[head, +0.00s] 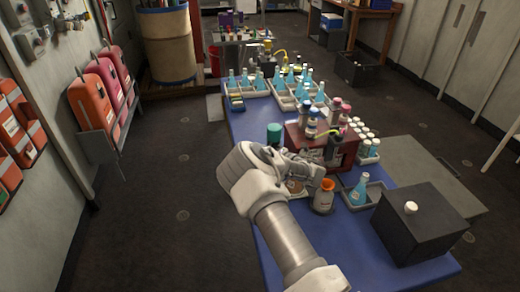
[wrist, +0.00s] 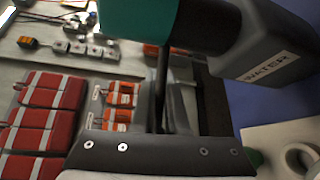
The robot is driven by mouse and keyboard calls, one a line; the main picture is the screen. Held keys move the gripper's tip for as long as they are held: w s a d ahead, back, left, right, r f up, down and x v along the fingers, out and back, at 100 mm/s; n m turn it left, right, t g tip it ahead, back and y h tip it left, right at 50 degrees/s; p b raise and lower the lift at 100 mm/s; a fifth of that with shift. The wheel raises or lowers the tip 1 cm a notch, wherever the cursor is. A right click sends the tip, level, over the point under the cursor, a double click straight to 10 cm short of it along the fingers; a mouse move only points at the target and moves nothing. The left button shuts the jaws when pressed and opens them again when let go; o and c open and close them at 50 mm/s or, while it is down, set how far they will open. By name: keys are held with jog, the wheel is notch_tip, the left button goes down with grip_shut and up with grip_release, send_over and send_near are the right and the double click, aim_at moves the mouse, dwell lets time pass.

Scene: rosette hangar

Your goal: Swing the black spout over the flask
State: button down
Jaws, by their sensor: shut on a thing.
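My gripper (head: 300,168) is over the near part of the blue table, shut on a thin black rod (wrist: 161,90) that looks like the black spout. In the wrist view the rod runs between a teal cylinder and the dark gripper edge; its tip is hidden. The teal cylinder (head: 274,134) stands just behind my gripper and also shows in the wrist view (wrist: 140,20). A dark grey body labelled WATER (wrist: 270,62) is beside it. A blue flask (head: 358,191) stands upright in a grey tray (head: 376,192), right of my gripper and apart from it.
A dark red rack (head: 348,150) with bottles is behind. A black box (head: 420,230) with a white knob stands at the near right. More blue flasks (head: 260,82) are far back. The near blue table (head: 345,245) is bare.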

jog(key=c, duration=0.9)
grip_release()
jog(key=shift+c, duration=0.2)
jog(key=v, duration=1.7)
jog(key=shift+d, duration=0.2)
jog(key=shift+s+r, duration=0.1)
